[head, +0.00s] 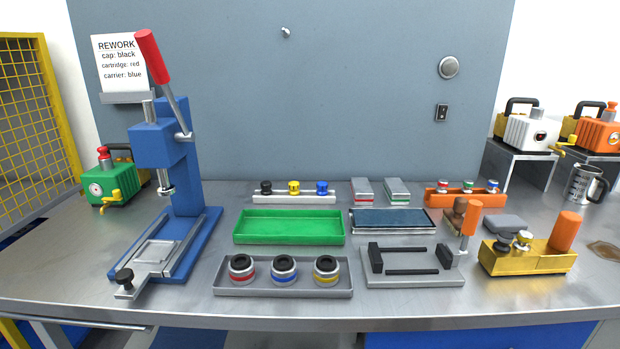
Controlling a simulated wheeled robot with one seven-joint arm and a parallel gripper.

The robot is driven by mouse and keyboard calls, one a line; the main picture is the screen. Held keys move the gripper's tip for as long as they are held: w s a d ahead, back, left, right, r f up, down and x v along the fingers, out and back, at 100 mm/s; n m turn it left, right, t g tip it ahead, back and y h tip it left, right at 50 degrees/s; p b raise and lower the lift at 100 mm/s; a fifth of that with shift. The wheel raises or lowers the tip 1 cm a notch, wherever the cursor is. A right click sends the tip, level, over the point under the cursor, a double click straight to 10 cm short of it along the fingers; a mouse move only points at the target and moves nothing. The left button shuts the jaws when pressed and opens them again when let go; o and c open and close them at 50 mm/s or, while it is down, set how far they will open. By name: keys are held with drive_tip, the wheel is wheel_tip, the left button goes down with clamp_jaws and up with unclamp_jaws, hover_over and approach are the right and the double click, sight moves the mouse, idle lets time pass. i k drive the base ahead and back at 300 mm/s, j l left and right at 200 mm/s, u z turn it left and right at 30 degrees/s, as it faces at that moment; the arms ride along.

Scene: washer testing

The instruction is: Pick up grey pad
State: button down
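A small grey pad (505,222) with rounded edges lies flat on the metal bench at the right, behind the yellow-gold fixture (528,259). The fixture's knobs stand close in front of it, and part of its lower edge may be hidden by them. A dark brown-grey rounded object (455,213) sits to its left, beside an orange-handled clamp (470,220). My gripper is not in view.
A grey fixture plate (415,279) with black bars lies left of the yellow-gold fixture. An orange rack (466,198) stands behind the pad. A tray of ringed cylinders (285,291), a green tray (290,240) and a blue press (187,215) are farther left. Bare bench lies right of the pad.

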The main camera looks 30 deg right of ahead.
sight(512, 223)
drive_tip(key=z, duration=1.25)
